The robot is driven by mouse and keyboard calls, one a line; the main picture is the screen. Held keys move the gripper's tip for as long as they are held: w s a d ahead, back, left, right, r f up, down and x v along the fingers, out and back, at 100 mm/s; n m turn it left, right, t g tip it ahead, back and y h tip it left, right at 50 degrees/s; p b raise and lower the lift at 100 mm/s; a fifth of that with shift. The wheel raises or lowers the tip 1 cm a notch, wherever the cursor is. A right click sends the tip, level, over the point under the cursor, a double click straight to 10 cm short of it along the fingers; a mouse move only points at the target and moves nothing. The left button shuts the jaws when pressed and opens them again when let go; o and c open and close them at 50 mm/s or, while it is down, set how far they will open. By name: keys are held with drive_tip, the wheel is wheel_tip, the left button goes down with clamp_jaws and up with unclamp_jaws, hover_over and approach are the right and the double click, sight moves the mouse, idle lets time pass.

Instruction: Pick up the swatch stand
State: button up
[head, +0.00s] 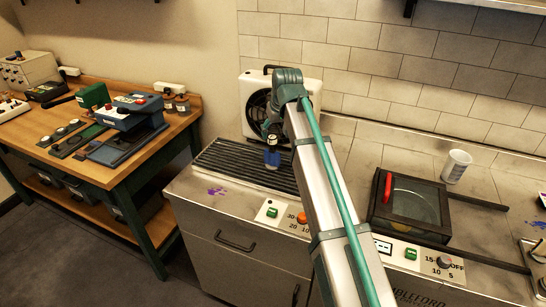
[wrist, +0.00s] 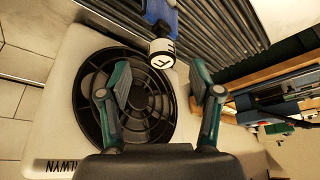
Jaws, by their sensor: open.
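I cannot pick out a swatch stand for sure. A small blue object (head: 272,160) with a white and black lettered top stands on the ribbed black rack, just below my gripper (head: 270,126). In the wrist view the blue object (wrist: 161,14) is at the top edge, partly cut off, its lettered end pointing toward the gap between my fingers. My gripper (wrist: 160,84) is open and empty there, fingers spread to both sides. The lettered end lies slightly beyond the fingertips. My arm hides part of the counter in the head view.
A white fan unit (head: 254,103) stands against the wall close behind my gripper. The ribbed rack (head: 226,163) lies on the steel counter. A dark lidded box (head: 408,234) and a white cup (head: 456,166) are to the right. A wooden bench (head: 182,122) with devices is at left.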

sight(273, 138)
drive_tip(key=shift+p+x, duration=1.05)
drive_tip(key=shift+x, duration=1.95)
drive_tip(key=shift+a, duration=0.1)
clamp_jaws()
drive_tip(key=shift+r, duration=0.1)
